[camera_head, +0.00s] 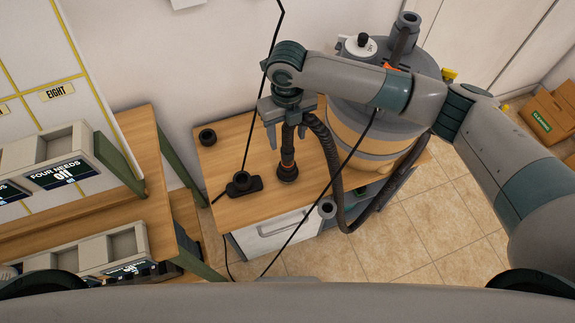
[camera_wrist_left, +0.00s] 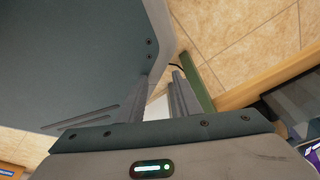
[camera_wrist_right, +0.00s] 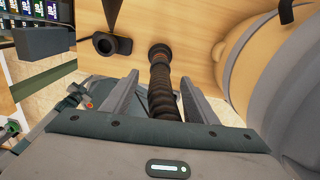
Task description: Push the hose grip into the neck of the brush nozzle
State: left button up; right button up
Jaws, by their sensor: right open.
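The brush nozzle (camera_head: 243,186), black with a short upright neck, lies on the wooden cabinet top; it also shows in the right wrist view (camera_wrist_right: 112,44). The hose grip (camera_head: 287,155), a dark tube with an orange band, is upright to the right of the nozzle, apart from it; I cannot tell whether its lower end touches the wood. My right gripper (camera_head: 286,137) is open, with its fingers on either side of the grip's upper part. The right wrist view shows the grip (camera_wrist_right: 161,75) between the fingers. My left gripper (camera_wrist_left: 170,85) shows only in its wrist view, its jaw state unclear.
A ribbed hose (camera_head: 335,190) loops from the grip toward the large canister (camera_head: 365,130) at right. A small black ring (camera_head: 207,136) lies at the cabinet's back left. A black cable crosses near the nozzle. Shelves with bins (camera_head: 60,160) stand at left.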

pick_arm(q)
jog(key=w, duration=0.1)
jog(key=w+d, duration=0.1)
jog(key=shift+w+d+r+t+b, duration=0.25)
jog(key=shift+w+t+b, duration=0.1)
jog(key=shift+w+t, duration=0.05)
pick_arm(e)
notch_tip(320, 180, up, 5)
jog(key=shift+r, duration=0.15)
pick_arm(q)
jog(key=shift+w, duration=0.35)
